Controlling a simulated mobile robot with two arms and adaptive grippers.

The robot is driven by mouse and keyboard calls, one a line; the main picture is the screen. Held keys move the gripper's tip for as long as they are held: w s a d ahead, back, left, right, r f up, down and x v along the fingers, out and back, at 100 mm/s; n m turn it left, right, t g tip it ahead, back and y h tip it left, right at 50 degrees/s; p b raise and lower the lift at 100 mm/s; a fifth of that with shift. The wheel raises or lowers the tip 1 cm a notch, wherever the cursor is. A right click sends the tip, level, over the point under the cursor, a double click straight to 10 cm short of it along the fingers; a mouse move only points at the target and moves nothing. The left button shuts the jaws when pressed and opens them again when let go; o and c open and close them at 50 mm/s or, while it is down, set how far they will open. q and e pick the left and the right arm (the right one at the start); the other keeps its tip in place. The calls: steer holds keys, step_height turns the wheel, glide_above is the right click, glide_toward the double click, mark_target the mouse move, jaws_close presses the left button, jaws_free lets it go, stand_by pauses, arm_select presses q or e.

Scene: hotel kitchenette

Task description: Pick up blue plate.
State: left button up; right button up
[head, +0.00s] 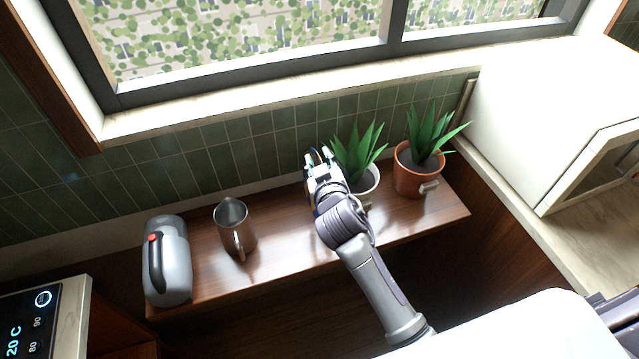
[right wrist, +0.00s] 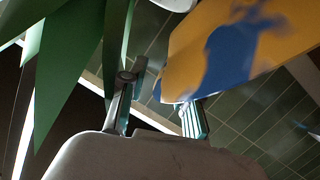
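My right gripper (head: 319,156) is over the back of the wooden shelf, just left of the plant in the pale pot. Its two fingers stand apart. In the right wrist view, the fingers (right wrist: 160,95) frame a gap, and a flat yellow-and-blue patterned piece (right wrist: 235,45) shows large at the upper right, its lower corner close to the right finger. In the head view a thin dark-blue edge (head: 313,157) shows between the fingertips. This may be the blue plate seen edge-on; most of it is hidden. I cannot tell whether the fingers touch it. My left gripper is not in view.
On the shelf (head: 283,250) stand a grey jug with a red button (head: 172,270), a metal pitcher (head: 235,228), a plant in a pale pot (head: 371,183) and one in a terracotta pot (head: 410,180). A tiled wall is behind; a white appliance (head: 540,110) is at right.

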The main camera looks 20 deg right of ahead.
jaws_close()
stand_by(0.4)
